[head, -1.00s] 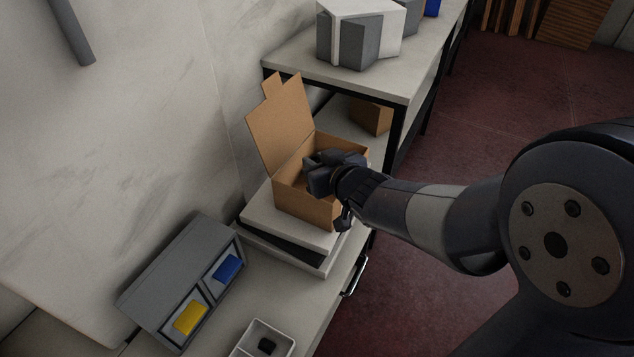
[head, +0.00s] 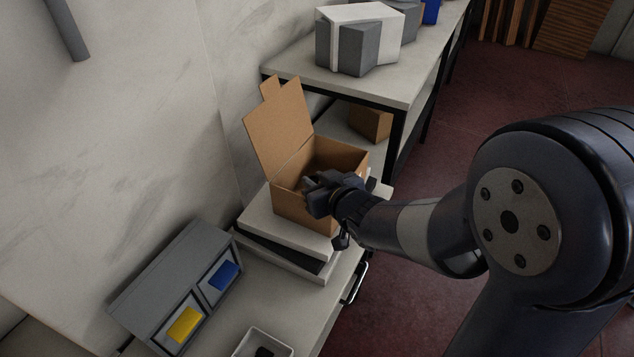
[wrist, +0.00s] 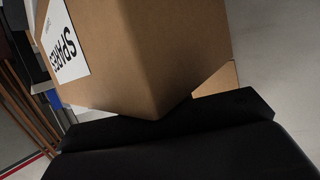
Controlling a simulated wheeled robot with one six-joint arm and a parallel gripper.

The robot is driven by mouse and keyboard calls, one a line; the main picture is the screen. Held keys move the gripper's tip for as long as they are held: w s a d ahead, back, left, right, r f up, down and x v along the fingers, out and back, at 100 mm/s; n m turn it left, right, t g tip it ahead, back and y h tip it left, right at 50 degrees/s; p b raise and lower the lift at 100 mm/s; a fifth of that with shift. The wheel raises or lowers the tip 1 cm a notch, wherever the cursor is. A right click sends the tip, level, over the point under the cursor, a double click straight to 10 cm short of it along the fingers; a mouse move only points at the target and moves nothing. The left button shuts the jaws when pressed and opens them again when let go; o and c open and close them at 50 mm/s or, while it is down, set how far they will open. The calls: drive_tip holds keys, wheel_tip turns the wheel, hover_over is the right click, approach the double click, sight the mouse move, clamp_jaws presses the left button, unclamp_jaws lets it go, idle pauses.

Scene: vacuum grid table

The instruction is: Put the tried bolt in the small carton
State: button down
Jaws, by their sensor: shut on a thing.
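The small carton (head: 290,205) is an open brown cardboard box with its lid flap standing up at the back. In the wrist view its outer side (wrist: 150,50) is close to the camera, with a white label partly reading "SPARE". My gripper (head: 311,194) is at the carton's near side, around rim height, overlapping the front wall in the head view. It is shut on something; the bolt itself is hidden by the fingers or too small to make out. I cannot tell whether the fingertips are over the opening or just outside the wall.
The carton stands on stacked pale and dark slabs (head: 262,219). A grey two-bay bin (head: 150,285) with a blue block (head: 223,275) and a yellow block (head: 185,324) is at the lower left. A white tray (head: 285,342) holds a dark item. A shelf (head: 372,88) stands behind.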

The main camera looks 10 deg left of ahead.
drive_tip(key=shift+s+d+f, duration=0.1)
drive_tip(key=shift+s+f, duration=0.1)
drive_tip(key=shift+f, duration=0.45)
drive_tip(key=c, duration=1.3)
unclamp_jaws()
drive_tip(key=shift+f, duration=0.15)
drive_tip(key=shift+o, duration=0.2)
drive_tip(key=shift+w+r+p, duration=0.1)
drive_tip(key=shift+r+p, duration=0.75)
drive_tip(key=p+v, duration=0.2)
drive_tip(key=v, duration=0.9)
drive_tip(key=shift+s+r, duration=0.25)
drive_tip(key=shift+r, duration=0.15)
drive_tip(key=shift+d, duration=0.15)
